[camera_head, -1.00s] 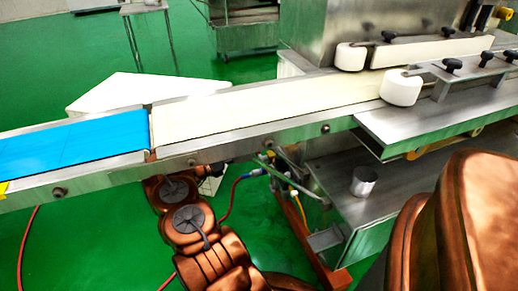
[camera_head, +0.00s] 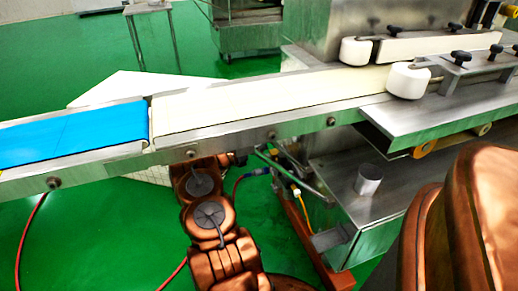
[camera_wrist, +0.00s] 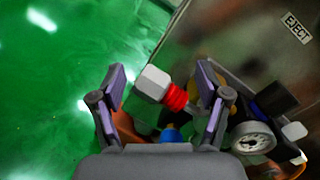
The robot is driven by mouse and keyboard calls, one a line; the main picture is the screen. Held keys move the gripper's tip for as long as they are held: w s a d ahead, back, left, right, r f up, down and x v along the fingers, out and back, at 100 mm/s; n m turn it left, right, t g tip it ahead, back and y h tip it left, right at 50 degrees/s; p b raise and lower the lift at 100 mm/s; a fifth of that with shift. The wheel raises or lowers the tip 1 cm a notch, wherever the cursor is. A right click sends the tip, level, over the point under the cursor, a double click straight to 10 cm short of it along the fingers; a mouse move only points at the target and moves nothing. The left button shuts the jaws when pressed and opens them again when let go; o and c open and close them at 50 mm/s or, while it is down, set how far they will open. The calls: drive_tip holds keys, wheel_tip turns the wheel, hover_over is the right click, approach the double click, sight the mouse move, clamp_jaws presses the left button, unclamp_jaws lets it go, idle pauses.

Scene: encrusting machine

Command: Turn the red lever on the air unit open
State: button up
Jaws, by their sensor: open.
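In the wrist view my gripper (camera_wrist: 166,84) is open, with its two fingers spread apart. Between and beyond them is a red ribbed part (camera_wrist: 175,96) joined to a pale block (camera_wrist: 152,83); I cannot tell whether this red part is the lever. A blue part (camera_wrist: 171,134) shows lower between the fingers. The air unit's round gauge (camera_wrist: 253,138) sits right of the right finger, beside a dark cylindrical part (camera_wrist: 274,101). I see no clear contact with the fingers. In the head view my gripper is hidden under the conveyor.
The conveyor with blue belt (camera_head: 70,136) and cream belt (camera_head: 260,100) passes above my arm. A machine shelf (camera_head: 345,211) bears a metal cup (camera_head: 368,180). An orange-red frame leg (camera_head: 305,240) stands right of my arm. An EJECT label (camera_wrist: 297,27) is at upper right.

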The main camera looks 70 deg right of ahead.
drive_tip(key=shift+f, duration=0.1)
clamp_jaws()
drive_tip(key=shift+d, duration=0.1)
idle(0.6)
